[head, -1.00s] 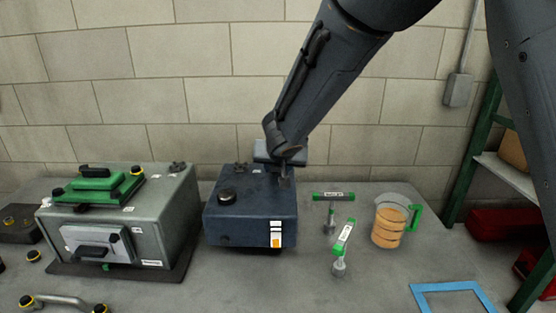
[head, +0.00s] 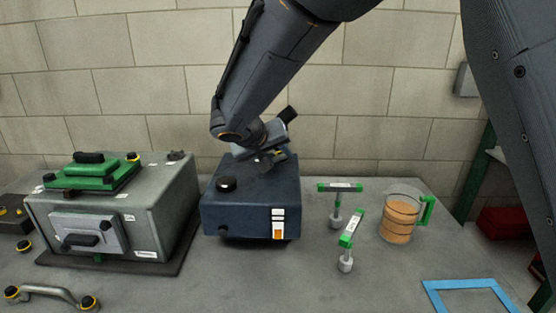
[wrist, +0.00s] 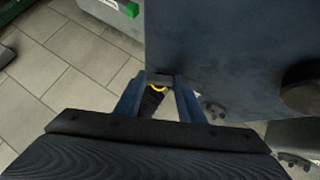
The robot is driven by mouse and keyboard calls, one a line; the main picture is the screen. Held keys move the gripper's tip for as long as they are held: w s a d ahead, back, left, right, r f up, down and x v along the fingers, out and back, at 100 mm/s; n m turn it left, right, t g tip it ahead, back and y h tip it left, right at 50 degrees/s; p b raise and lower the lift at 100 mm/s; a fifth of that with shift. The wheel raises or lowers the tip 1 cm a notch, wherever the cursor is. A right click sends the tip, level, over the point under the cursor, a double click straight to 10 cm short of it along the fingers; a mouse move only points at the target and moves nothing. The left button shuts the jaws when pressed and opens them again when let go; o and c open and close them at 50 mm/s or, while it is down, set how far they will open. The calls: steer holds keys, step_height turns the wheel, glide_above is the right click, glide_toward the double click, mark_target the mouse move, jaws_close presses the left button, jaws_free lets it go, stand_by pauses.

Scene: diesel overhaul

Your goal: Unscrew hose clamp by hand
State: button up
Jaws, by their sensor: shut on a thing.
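My gripper (wrist: 159,82) shows in the wrist view with its two blue fingers shut on a black knob with a yellow ring (wrist: 156,92), which looks like the hose clamp. The knob is partly hidden between the fingers. In the head view my gripper (head: 265,158) is at the back top edge of the dark blue tank (head: 240,212), tilted. The clamp and fingertips are too small and covered to make out there. The tank's dark side also fills much of the wrist view (wrist: 220,45).
A grey box (head: 175,205) with a green lid piece (head: 92,175) stands left of the tank. Two green T-handle tools (head: 340,187) (head: 351,230) and an orange-filled jug (head: 400,217) stand to the right. A pipe with knobs (head: 52,293) lies front left. The front middle bench is clear.

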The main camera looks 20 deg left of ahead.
steer(key=shift+w+r, duration=0.1)
steer(key=shift+r, duration=0.05)
steer(key=o, duration=1)
steer(key=shift+c, duration=0.2)
steer(key=shift+o, duration=0.5)
steer(key=shift+d+p, duration=0.1)
steer(key=shift+p, duration=0.4)
